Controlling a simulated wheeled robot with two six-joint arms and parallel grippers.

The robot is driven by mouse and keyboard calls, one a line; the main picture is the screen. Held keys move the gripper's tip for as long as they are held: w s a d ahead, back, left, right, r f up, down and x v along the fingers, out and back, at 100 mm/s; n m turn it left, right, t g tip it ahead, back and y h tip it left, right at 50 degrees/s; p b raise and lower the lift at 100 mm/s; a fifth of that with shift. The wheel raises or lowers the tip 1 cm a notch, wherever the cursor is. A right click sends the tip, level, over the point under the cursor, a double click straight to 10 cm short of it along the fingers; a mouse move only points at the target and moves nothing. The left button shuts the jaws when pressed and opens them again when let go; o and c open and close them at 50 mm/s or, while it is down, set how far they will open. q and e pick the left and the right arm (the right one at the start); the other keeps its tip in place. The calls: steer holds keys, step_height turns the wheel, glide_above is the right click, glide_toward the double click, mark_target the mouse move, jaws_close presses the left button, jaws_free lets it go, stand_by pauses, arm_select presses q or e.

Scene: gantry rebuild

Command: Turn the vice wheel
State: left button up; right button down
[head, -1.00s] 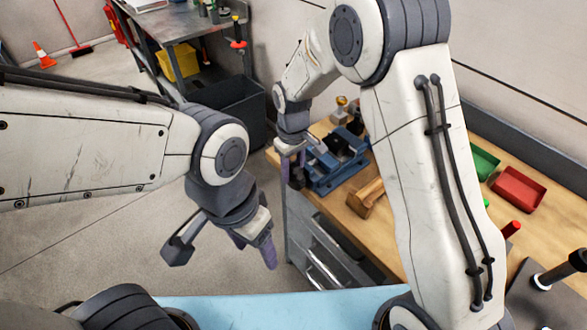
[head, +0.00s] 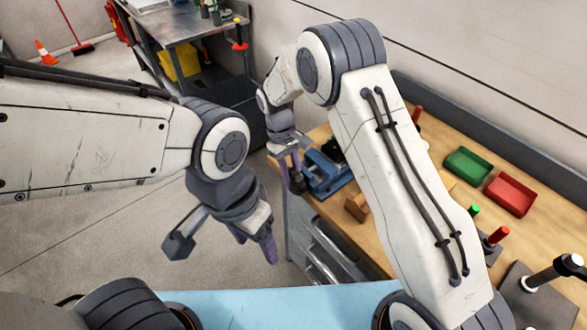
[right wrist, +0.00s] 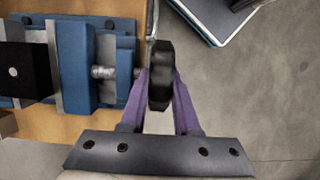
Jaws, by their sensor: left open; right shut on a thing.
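The blue vice (head: 328,177) sits at the near left corner of the wooden workbench, partly behind my right arm. In the right wrist view its blue body (right wrist: 75,65) and screw lie left of the fingers. The dark, lobed vice wheel (right wrist: 161,75) is seen edge-on between the two purple fingers of my right gripper (right wrist: 160,90). In the head view the wheel (head: 297,184) is a small dark shape at the vice's left end, at the tips of my right gripper (head: 289,166), which is shut on it. My left gripper (head: 254,243) is open and empty over the floor.
A wooden block-like thing (head: 357,207) lies on the bench (head: 410,190) right of the vice, partly hidden by my right arm. A green tray (head: 468,166) and a red tray (head: 510,195) stand farther right. A grey metal table (head: 185,25) stands at the back left.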

steer(key=shift+w+a+g+h, duration=0.1)
steer(key=shift+w+g+h, duration=0.1)
steer(key=shift+g+h, duration=0.35)
arm_select(q)
steer(key=shift+r, duration=0.15)
arm_select(e)
steer(key=shift+w+f+g+h, duration=0.15)
steer(key=shift+g+h, duration=0.4)
steer(key=shift+g, duration=0.4)
steer(key=c, duration=0.9)
jaws_free()
steer(key=shift+a, duration=0.1)
